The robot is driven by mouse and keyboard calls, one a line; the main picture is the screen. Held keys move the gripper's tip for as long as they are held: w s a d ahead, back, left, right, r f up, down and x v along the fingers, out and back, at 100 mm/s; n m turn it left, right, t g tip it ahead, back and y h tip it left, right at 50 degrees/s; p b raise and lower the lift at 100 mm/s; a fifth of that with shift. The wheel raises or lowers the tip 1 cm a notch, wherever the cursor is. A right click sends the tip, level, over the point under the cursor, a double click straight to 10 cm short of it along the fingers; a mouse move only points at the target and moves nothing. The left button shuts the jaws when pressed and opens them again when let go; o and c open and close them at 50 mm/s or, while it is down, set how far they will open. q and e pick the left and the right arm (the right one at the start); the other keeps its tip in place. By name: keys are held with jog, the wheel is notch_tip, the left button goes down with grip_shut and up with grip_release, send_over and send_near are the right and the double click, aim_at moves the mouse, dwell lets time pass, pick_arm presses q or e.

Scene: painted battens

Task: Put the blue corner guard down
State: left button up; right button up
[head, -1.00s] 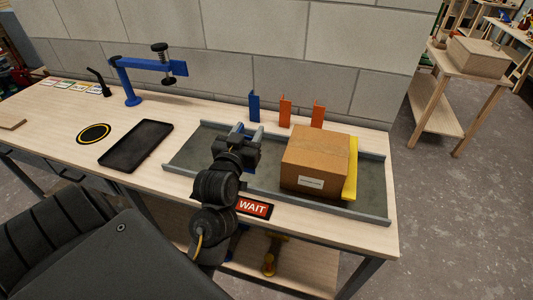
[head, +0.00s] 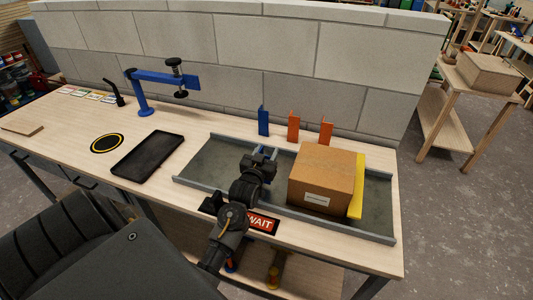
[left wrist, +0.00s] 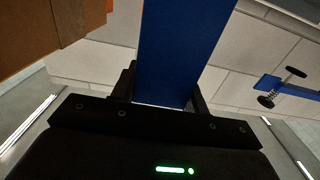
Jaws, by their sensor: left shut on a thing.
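My left gripper (head: 262,163) is over the grey tray-like channel (head: 211,161), left of the cardboard box. It is shut on a blue corner guard (left wrist: 182,45), which fills the middle of the left wrist view between the fingers. In the head view the held guard is mostly hidden by the gripper and arm, so I cannot tell whether it touches the channel floor. Another blue guard (head: 263,121) stands upright behind the channel, near the wall. My right gripper is not in view.
The cardboard box (head: 321,178) has a yellow guard (head: 357,187) at its right side. Two orange guards (head: 293,127) stand at the back. A black tray (head: 148,155), a black-yellow ring (head: 107,143) and a blue clamp stand (head: 143,98) are to the left. A WAIT sign (head: 264,224) lies in front.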

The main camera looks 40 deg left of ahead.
pick_arm(q)
jog(key=shift+f, duration=0.65)
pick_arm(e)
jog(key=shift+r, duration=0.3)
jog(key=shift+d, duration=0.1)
pick_arm(q)
jog(key=shift+f, duration=0.15)
jog(key=o, duration=1.3)
jog(key=shift+c, duration=0.2)
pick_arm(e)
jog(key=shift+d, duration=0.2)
pick_arm(q)
jog(key=b+v, duration=0.2)
jog(key=v, duration=1)
jog(key=shift+b, duration=0.4)
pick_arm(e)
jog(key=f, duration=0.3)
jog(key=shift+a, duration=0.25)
